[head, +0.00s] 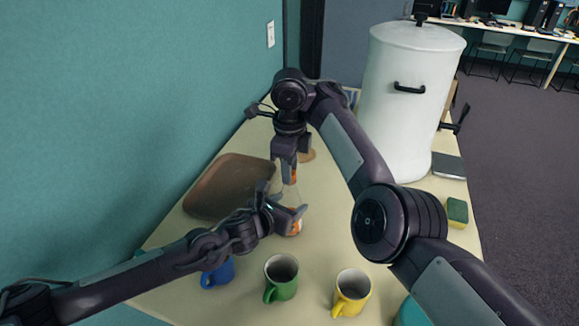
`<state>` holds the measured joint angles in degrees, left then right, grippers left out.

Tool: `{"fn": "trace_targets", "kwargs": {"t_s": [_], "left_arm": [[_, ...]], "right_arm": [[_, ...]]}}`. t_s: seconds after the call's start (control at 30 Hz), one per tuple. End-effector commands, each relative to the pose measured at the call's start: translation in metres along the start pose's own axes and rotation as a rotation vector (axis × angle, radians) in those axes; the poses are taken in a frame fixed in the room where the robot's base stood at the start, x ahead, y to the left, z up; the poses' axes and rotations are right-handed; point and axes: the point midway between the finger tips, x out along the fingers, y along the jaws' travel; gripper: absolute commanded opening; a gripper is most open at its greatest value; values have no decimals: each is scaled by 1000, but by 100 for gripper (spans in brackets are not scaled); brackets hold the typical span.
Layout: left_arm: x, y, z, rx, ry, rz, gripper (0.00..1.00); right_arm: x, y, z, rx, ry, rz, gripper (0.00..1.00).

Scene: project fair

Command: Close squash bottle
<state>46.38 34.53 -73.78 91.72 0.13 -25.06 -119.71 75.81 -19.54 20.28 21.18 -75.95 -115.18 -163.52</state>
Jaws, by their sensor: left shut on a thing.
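The squash bottle (293,229) stands on the table, clear at the top with orange lower down. My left gripper (285,206) is shut on the bottle from the left and hides part of its side. My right gripper (290,172) points down directly above the bottle. An orange cap (294,177) shows between its fingertips, and the fingers appear closed on it. The cap is in line with the bottle's neck. I cannot tell whether it touches the neck.
A brown tray (228,187) lies left of the bottle. Blue (218,274), green (282,277) and yellow (351,293) mugs stand in front. A big white urn (408,100) stands at the back right, with a sponge (457,213) near the right edge. A round brown thing (307,155) is behind my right gripper.

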Motion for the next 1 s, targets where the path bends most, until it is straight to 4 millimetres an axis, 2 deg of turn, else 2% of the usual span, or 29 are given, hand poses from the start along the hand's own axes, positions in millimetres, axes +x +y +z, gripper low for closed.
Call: {"fn": "trace_targets", "kwargs": {"t_s": [0.17, 0.27, 0.37, 1.0], "left_arm": [[0, 0, 0, 0, 0, 0, 0], [0, 0, 0, 0, 0, 0, 0], [0, 0, 0, 0, 0, 0, 0], [0, -1, 0, 1, 0, -1, 0]], "right_arm": [[0, 0, 0, 13, 0, 0, 0], [0, 0, 0, 100, 0, 0, 0], [0, 0, 0, 286, -1, 0, 0], [1, -1, 0, 1772, -1, 0, 0]]}}
